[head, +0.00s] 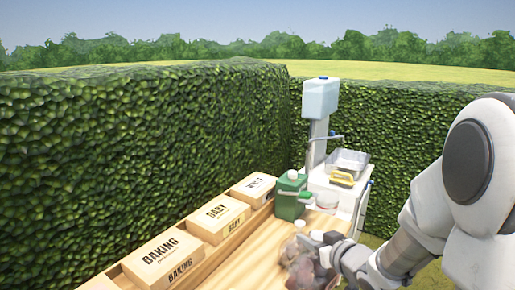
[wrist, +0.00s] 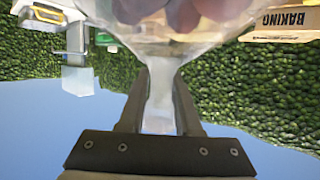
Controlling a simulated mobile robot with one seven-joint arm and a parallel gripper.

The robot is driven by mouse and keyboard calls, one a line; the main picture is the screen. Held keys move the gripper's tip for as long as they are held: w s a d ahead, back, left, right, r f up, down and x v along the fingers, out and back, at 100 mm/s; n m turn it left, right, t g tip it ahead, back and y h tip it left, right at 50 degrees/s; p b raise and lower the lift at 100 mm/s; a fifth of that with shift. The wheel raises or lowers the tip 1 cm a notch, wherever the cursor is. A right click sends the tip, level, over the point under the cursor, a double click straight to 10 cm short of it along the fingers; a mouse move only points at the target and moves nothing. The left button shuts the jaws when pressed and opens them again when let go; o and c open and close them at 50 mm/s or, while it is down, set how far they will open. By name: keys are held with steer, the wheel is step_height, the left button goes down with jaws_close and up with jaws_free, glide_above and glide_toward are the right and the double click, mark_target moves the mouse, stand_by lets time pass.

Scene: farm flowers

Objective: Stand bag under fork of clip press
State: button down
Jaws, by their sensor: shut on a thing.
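A clear bag (head: 303,268) of brownish-pink potatoes or similar produce is at the front end of the wooden bench. In the wrist view the bag (wrist: 180,22) fills the top of the picture, its gathered neck between my fingers. My gripper (wrist: 161,75) is shut on that neck; in the head view my gripper (head: 318,240) is above the bag. I cannot tell whether the bag touches the bench.
Boxes marked BAKING (head: 160,262), BABY (head: 218,218) and a third (head: 253,188) line the bench's left side. A white stand (head: 333,192) with a metal tray (head: 347,162) and a yellow item (head: 342,179) is behind. The wooden bench (head: 232,262) is bare left of the bag.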

mark_target(307, 262)
steer(key=shift+s+d+r+m+h+p, duration=0.3)
steer(key=shift+s+m+h+p, duration=0.1)
steer(key=shift+s+h+p, duration=0.15)
steer(key=f+m+h, duration=0.1)
steer(key=f, duration=0.2)
steer(key=w+f+m+h, duration=0.1)
steer(key=f, duration=0.2)
steer(key=w+f+m+h, duration=0.1)
steer(key=f, duration=0.2)
steer(key=shift+w+a+f+t+h, duration=0.2)
steer(key=shift+f+t+h, duration=0.1)
steer(key=shift+f+h, duration=0.1)
steer(key=shift+s+d+f, duration=0.1)
steer(key=shift+d+f, duration=0.1)
steer(key=shift+f, duration=0.45)
steer(key=shift+r, duration=0.1)
